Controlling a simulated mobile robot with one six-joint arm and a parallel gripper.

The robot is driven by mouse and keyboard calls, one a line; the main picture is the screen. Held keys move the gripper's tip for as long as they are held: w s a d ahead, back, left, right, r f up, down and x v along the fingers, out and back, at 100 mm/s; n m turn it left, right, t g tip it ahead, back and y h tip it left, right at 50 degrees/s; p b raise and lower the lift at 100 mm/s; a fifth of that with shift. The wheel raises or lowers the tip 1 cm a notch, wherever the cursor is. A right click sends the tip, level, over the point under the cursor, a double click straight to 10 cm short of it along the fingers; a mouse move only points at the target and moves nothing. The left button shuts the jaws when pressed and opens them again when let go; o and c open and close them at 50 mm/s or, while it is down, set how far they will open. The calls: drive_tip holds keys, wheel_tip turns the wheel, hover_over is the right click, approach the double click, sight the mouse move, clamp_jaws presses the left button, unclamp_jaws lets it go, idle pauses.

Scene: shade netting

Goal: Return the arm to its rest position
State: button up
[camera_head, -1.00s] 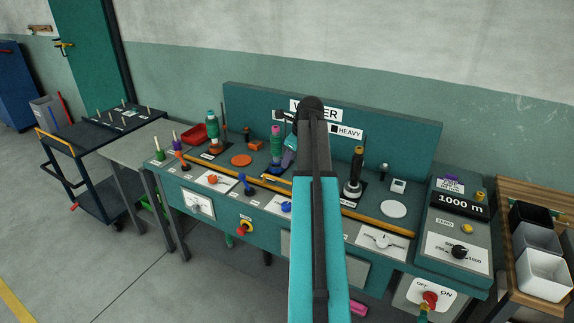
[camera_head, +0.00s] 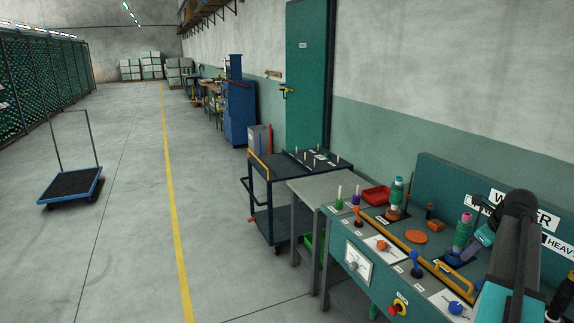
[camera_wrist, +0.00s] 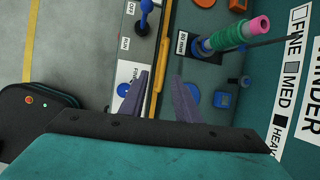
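My gripper (camera_wrist: 160,92) shows in the wrist view with two purple fingers apart and nothing between them. It hangs over the teal winder bench (camera_head: 345,283), and the yellow rail (camera_wrist: 163,62) shows behind the gap. In the head view my black and teal arm stands at the lower right and hides part of the bench. The purple and teal gripper end (camera_head: 485,234) shows partly behind it, close to a spool with green and pink thread (camera_head: 462,236). I cannot tell whether they touch.
A grey side table (camera_head: 318,189) and a dark trolley (camera_head: 262,184) adjoin the bench's left end. A blue flat cart (camera_head: 70,186) stands at the far left. The floor around the yellow line is clear. Blue knobs and a lever (camera_wrist: 146,14) stick up near my fingers.

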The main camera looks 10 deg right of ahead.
drive_tip(key=w+a+f+n+g+y, duration=0.2)
drive_tip(key=w+a+f, duration=0.1)
drive_tip(key=a+f, duration=1.05)
drive_tip(key=w+a+f+n+g+y, duration=0.1)
drive_tip(key=w+a+f+n+g, duration=0.15)
drive_tip(key=a+f, duration=1.15)
drive_tip(key=s+a+f+n+g, duration=0.2)
drive_tip(key=s+a+f+n, duration=0.3)
drive_tip(key=s+a+f, duration=0.5)
drive_tip(key=s+a+f+n+g, duration=0.2)
drive_tip(key=s+a+f+n, duration=0.2)
drive_tip(key=s+a+f, duration=0.5)
drive_tip(key=s+a+f+n+g+h, duration=0.1)
drive_tip(key=s+a+f+n, duration=0.1)
drive_tip(key=s+n, duration=0.5)
drive_tip(key=s+a+f+n+g+h, duration=0.1)
drive_tip(key=s+a+f+n, duration=0.2)
drive_tip(key=s+n, duration=0.5)
drive_tip(key=f+n, duration=0.1)
drive_tip(key=n, duration=0.3)
drive_tip(key=shift+s+a+f, duration=0.2)
drive_tip(key=shift+s+f, duration=0.05)
drive_tip(key=shift+f, duration=0.1)
